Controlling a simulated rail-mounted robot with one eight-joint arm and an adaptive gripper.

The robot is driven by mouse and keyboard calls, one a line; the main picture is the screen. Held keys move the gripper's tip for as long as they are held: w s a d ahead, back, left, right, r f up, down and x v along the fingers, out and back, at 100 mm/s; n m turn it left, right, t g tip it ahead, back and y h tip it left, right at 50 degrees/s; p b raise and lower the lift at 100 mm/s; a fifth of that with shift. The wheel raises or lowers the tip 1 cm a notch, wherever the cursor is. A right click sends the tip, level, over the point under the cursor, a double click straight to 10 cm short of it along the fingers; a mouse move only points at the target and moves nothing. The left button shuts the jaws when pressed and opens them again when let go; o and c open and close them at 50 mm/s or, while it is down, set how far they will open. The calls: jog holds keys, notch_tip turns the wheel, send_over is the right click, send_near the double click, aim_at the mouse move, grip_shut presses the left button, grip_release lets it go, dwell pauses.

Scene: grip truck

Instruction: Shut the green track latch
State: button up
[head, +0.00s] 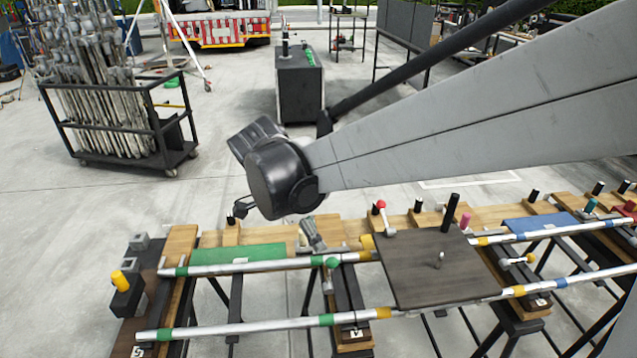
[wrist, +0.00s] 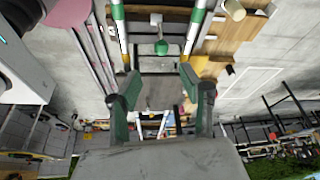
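The green track latch (head: 332,263) shows as a green knob at the near-middle rail joint, between green and yellow bands. In the wrist view the green knob (wrist: 161,47) with a pale stem sits between the two rails, beyond my fingertips. How far the latch is swung cannot be told. My gripper (wrist: 161,84) is open and empty, its two green-padded fingers wide apart. It is apart from the latch.
Two silver rails (head: 235,328) run across the wooden stands. A dark square board (head: 440,270) lies right of the latch. A red-knobbed lever (head: 381,206), a yellow-knobbed latch (head: 529,258) and a yellow cylinder (head: 119,279) are nearby. A stand cart (head: 125,130) stands behind on open concrete.

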aim_at(328, 262)
jog(key=x, duration=0.4)
jog(key=b+x, duration=0.1)
jog(key=x, duration=0.4)
jog(key=b+x, duration=0.1)
jog(key=x, duration=0.4)
jog(key=shift+a+f, duration=0.2)
jog(key=shift+a, duration=0.15)
grip_shut()
